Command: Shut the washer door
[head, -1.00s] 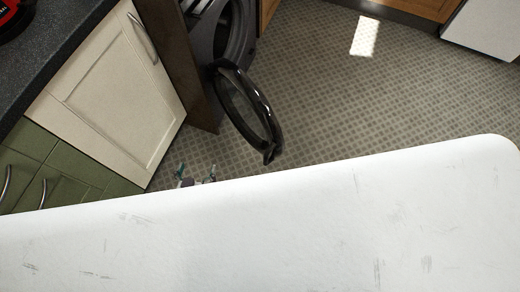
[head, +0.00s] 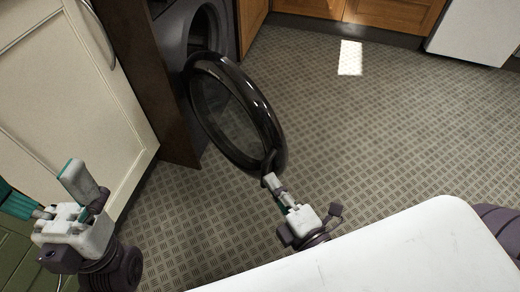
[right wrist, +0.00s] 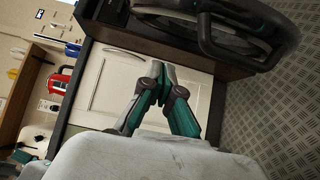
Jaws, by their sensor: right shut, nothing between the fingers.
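The washer door (head: 232,112) is a dark round ring with a glass middle. It stands swung wide open from the dark grey washer (head: 214,18), and the drum opening shows behind it. My right gripper (head: 272,182) is shut and empty, its tips at the door's near lower rim. I cannot tell whether they touch it. In the right wrist view the shut fingers (right wrist: 160,74) are below and left of the door (right wrist: 236,34), with a gap in the picture. My left gripper (head: 45,190) is at the lower left, its fingers spread, away from the door.
A cream cabinet door (head: 65,95) and a dark brown side panel (head: 172,110) stand left of the washer. The patterned floor (head: 370,130) to the right is clear. Wooden cabinets (head: 390,14) and a white appliance (head: 475,35) line the back.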

